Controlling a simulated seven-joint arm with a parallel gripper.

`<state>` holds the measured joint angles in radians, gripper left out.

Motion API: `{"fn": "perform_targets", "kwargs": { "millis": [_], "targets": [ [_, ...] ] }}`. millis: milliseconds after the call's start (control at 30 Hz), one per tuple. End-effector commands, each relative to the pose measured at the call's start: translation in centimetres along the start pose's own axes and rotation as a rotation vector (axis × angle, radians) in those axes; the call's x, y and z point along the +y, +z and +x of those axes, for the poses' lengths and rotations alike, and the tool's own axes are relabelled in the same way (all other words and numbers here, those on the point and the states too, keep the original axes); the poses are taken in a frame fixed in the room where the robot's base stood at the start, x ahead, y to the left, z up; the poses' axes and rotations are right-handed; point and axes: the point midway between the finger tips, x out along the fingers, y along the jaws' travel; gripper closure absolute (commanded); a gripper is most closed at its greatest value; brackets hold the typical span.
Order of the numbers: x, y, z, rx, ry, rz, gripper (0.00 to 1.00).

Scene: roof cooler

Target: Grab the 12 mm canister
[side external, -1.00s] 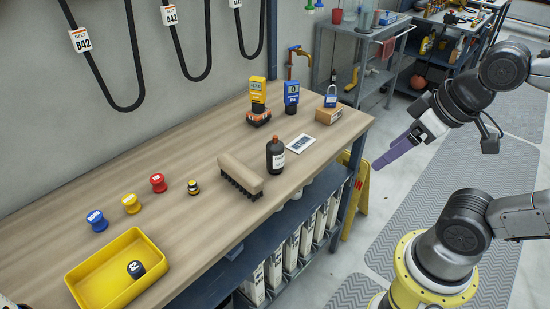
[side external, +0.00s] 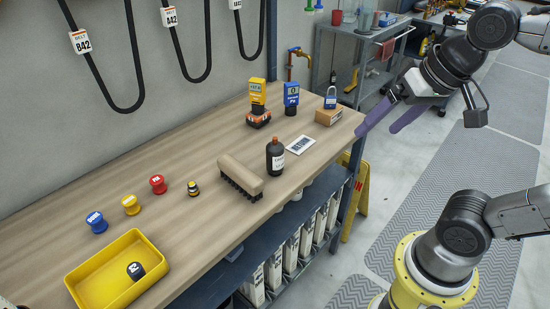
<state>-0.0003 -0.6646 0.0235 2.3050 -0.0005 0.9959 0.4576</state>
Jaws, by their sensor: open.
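A small black canister (side external: 136,271) with a white "12" on it lies in the yellow tray (side external: 75,281) at the front left of the bench. My gripper (side external: 381,130) has two purple fingers spread apart with nothing between them. It hangs in the air off the right end of the bench, far from the tray and the canister.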

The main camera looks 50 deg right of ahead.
Motion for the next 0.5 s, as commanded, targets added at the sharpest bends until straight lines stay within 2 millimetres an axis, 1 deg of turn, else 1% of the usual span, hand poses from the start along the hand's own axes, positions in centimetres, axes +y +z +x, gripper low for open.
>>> {"fn": "perform_targets", "kwargs": {
  "millis": [33, 133, 267, 300, 367, 400, 467, 500],
  "targets": [
    [-0.7, -1.5, -0.1, -0.016, 0.008, 0.065, 0.06],
    [-2.1, -4.2, 0.0, -0.047, 0.029, 0.203, 0.06],
    [-4.0, -8.0, 1.3, -0.096, 0.072, 0.373, 0.06],
    [-4.6, -9.2, 2.0, -0.112, 0.089, 0.424, 0.06],
    [-5.5, -10.9, 3.3, -0.137, 0.116, 0.494, 0.06],
    [-6.1, -12.0, 4.3, -0.152, 0.135, 0.538, 0.06],
    [-6.8, -13.4, 6.0, -0.176, 0.166, 0.594, 0.06],
    [-7.3, -14.3, 7.3, -0.192, 0.187, 0.627, 0.06]
  ]
}}
